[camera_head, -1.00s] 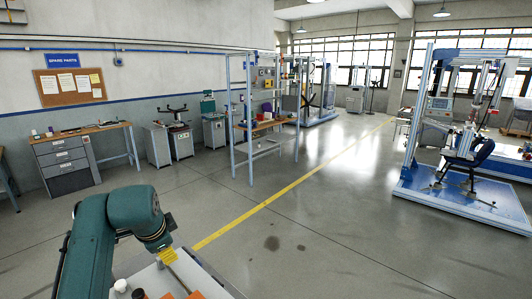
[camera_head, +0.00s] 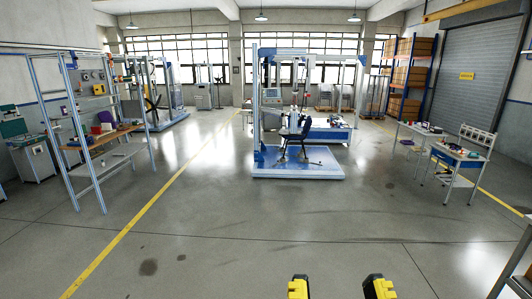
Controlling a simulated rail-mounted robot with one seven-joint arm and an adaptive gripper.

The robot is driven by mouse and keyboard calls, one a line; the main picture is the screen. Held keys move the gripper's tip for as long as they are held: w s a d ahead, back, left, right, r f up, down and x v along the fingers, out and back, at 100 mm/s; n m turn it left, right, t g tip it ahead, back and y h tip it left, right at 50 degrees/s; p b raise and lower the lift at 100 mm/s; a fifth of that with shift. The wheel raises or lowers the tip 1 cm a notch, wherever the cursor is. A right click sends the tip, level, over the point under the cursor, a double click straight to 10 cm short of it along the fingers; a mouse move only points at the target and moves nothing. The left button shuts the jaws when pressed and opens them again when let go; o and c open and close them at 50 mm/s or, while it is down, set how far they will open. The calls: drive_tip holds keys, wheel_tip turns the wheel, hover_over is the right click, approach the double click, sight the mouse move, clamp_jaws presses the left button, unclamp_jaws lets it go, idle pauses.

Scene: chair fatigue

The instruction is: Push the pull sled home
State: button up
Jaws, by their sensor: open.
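A tall blue and grey chair test rig (camera_head: 258,100) stands in the middle distance on a light blue base plate (camera_head: 300,172). A dark chair (camera_head: 291,140) is on the plate inside the frame, under a vertical mechanism (camera_head: 294,95). I cannot pick out the pull sled at this distance. Two yellow and black blocks at the bottom edge look like the fingertips of my gripper (camera_head: 338,288). They are apart with bare floor between them, far from the rig. The rest of the gripper is out of view.
A shelf frame (camera_head: 75,130) stands at left. Two small tables, one with a white rack (camera_head: 477,137), stand at right, before a roller shutter (camera_head: 460,95). A table corner shows at lower right (camera_head: 512,285). The floor before the rig is clear.

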wheel_tip(320, 180, up, 14)
drive_tip(key=p, duration=1)
drive_tip(key=shift+w+a+p, duration=0.2)
drive_tip(key=shift+w+p, duration=0.05)
drive_tip(key=shift+p, duration=0.05)
drive_tip(key=shift+o, duration=0.3)
drive_tip(key=shift+r, duration=0.1)
idle(2.1)
